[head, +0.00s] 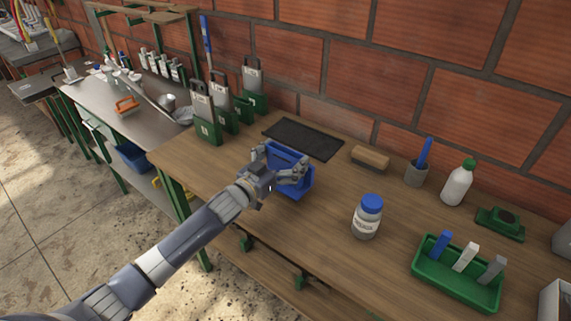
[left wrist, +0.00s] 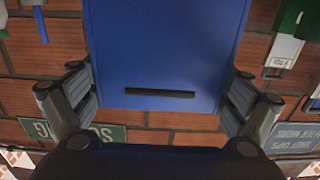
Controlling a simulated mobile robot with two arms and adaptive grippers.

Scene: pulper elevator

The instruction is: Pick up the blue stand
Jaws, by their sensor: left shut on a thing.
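In the left wrist view, the flat blue face of the stand (left wrist: 165,50) with a dark slot fills the upper middle, between the fingers of my left gripper (left wrist: 160,88). I cannot tell for certain whether the stand touches the table. My right gripper is not in view.
The wooden table (head: 325,220) has a black mat (head: 303,139) behind the stand. A blue-lidded jar (head: 367,217) stands to the right, with a green tray (head: 457,280) further right. Green-based holders (head: 206,115) stand at the left. The brick wall (head: 410,85) closes the back.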

